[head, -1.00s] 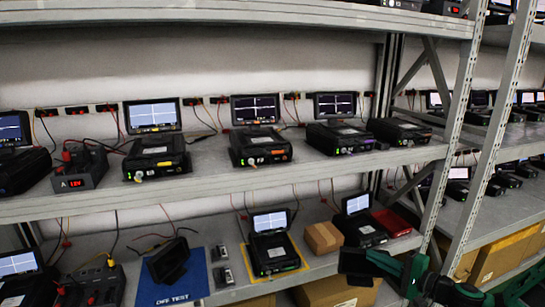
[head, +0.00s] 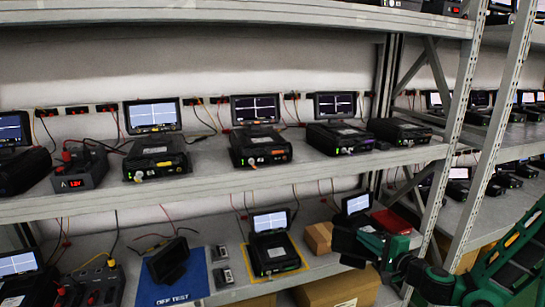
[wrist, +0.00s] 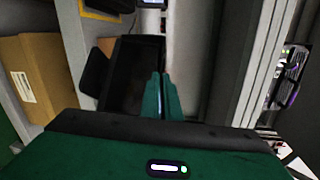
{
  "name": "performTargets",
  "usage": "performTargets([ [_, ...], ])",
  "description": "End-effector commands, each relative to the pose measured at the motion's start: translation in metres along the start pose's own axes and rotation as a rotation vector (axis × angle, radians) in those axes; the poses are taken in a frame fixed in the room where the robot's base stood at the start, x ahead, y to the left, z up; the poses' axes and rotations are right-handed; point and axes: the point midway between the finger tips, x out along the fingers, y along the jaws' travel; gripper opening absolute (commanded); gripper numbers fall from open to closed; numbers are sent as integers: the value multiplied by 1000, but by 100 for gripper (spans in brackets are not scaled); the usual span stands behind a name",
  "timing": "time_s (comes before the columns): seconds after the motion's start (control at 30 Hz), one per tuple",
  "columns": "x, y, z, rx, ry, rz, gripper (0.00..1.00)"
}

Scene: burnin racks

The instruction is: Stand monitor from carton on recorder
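A recorder (head: 400,131) without a screen on top sits at the right end of the middle shelf. A black monitor (head: 347,241) is at the end of my arm, in front of the lower shelf at right; in the wrist view its dark panel (wrist: 128,75) fills the middle. My gripper (wrist: 163,80) has its green fingers close together at the panel's side edge, and appears shut on it. A closed brown carton (head: 338,287) with a white label stands below; it also shows in the wrist view (wrist: 32,80).
Several recorders with lit screens stand on the middle shelf (head: 230,180). The lower shelf holds a small brown box (head: 319,237), a red box (head: 391,221) and a blue mat (head: 190,284) with a dark screen (head: 168,261). Perforated posts (head: 462,120) rise at right.

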Motion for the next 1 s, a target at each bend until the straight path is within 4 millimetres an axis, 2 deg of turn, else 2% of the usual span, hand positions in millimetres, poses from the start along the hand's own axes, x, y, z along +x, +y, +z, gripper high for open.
performTargets([
  [0.1,-1,-25,5,0,28,-16,0],
  [0.37,-3,-53,10,12,66,-40,0],
  [1.0,-4,-57,10,15,73,-44,0],
])
